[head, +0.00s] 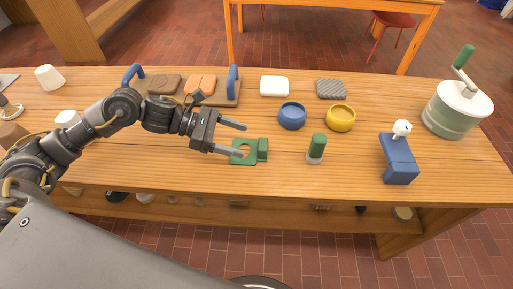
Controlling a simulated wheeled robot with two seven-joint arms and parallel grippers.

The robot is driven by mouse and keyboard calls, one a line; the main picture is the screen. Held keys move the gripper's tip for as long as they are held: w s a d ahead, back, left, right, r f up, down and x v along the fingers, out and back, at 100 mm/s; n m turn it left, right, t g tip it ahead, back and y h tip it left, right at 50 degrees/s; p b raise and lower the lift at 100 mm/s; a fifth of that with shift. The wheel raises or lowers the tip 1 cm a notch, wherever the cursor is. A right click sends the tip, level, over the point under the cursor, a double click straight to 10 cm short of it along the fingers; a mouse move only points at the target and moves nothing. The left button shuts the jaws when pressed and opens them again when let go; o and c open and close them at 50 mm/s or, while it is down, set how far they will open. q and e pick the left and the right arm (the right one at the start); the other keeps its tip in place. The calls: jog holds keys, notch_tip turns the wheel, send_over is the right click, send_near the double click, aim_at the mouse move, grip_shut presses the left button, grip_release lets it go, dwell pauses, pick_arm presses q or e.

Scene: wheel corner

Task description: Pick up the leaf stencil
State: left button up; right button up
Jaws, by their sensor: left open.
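The leaf stencil appears to be the flat green plate with a cut-out (241,157), lying on the wooden table near its middle. A raised green block (263,149) stands at its right end. My left gripper (243,139) is open and empty, its two fingers pointing right. The lower finger overlaps the stencil in the head view and hides a little of it. I cannot tell the height of the finger above it. My right gripper does not show.
On the table (290,184) stand a blue bowl (292,116), a yellow bowl (341,118), a green-topped tool (316,149), a blue stand (399,160) and a drum with a crank (455,111). A board with blue handles (232,82) lies behind my arm. The front strip is mostly clear.

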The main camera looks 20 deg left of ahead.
aim_at(260, 143)
pick_arm(q)
jog(key=shift+x, duration=1.5)
jog(key=p+x, duration=0.2)
jog(key=x, duration=0.2)
jog(key=shift+w+f, duration=0.1)
jog(key=shift+w, duration=0.1)
jog(key=shift+w+d+f, duration=0.15)
jog(key=shift+d+f, duration=0.15)
jog(key=shift+d, duration=0.1)
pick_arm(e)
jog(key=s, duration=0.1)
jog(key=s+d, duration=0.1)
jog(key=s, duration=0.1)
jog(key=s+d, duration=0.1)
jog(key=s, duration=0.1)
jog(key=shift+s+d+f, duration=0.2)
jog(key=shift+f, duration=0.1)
pick_arm(q)
jog(key=shift+c, duration=0.4)
jog(key=c, duration=1)
